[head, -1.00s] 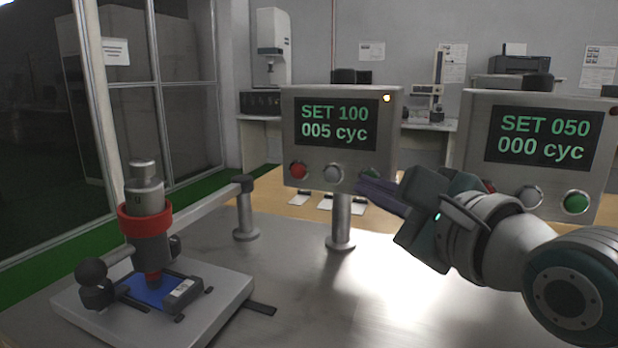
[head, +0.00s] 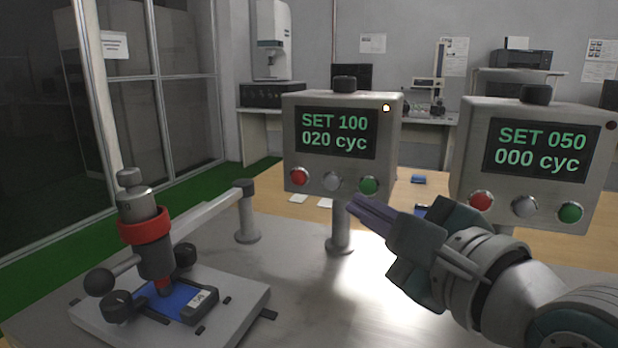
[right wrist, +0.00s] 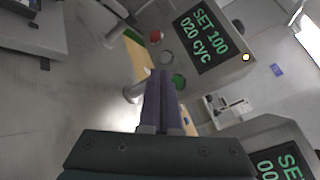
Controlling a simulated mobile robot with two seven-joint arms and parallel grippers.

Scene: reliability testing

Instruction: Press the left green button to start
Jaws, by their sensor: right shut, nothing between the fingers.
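The left control box (head: 342,135) reads "SET 100, 020 cyc" and its small top-right lamp is lit. Its green button (head: 369,186) is at the right end of its button row, beside a grey and a red one. My right gripper (head: 352,205) is shut and empty, just below and left of that green button, apart from it. In the right wrist view the shut fingers (right wrist: 163,75) point toward the same box, with the green button (right wrist: 178,81) just beyond and right of the tips. My left gripper is not in view.
The right control box (head: 538,155) reads "SET 050, 000 cyc", its lamp dark; my right arm passes below it. A test press (head: 147,235) with a red collar stands over a blue device (head: 180,300) on a plate at left. Bare metal table (head: 300,285) lies between.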

